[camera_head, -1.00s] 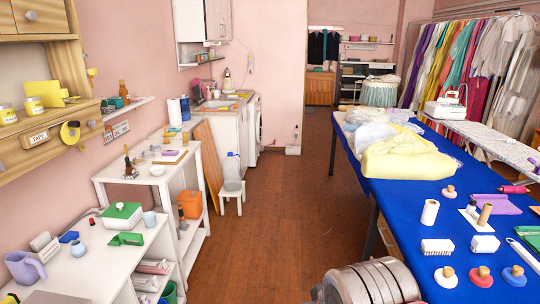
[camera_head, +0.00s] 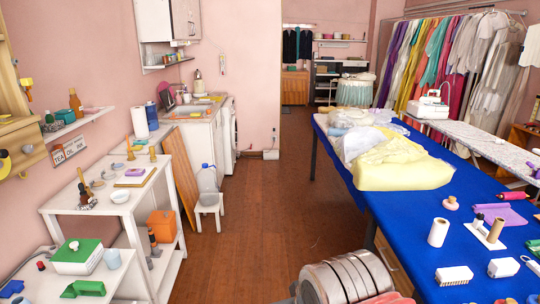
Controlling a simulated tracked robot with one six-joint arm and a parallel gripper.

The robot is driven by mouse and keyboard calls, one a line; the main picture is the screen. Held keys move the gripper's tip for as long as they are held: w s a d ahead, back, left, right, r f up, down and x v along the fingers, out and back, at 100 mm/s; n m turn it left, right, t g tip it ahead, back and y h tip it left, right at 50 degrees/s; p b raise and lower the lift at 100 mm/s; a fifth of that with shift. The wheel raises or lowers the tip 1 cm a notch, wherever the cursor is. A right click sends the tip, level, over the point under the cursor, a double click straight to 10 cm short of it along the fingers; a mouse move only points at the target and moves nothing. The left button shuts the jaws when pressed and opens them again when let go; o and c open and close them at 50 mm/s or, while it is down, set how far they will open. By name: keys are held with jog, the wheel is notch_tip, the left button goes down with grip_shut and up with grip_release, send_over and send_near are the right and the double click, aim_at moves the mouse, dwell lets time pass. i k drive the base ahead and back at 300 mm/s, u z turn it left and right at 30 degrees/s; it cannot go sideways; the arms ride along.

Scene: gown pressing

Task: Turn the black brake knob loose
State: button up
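I cannot make out a black brake knob in this view. My gripper is not in view. A silver ribbed cylindrical part, apparently of my own arm, shows at the bottom edge, just left of the blue table (camera_head: 400,215).
The brown floor (camera_head: 255,240) is open down the aisle. White shelving (camera_head: 60,208) and a small stool (camera_head: 208,205) with a water jug (camera_head: 207,178) line the left. The table holds yellow cloth (camera_head: 405,170). An ironing board (camera_head: 485,140) and garment rail (camera_head: 450,60) stand right.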

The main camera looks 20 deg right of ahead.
aim_at(480, 216)
jog(key=i, duration=2.85)
jog(key=z, duration=2.3)
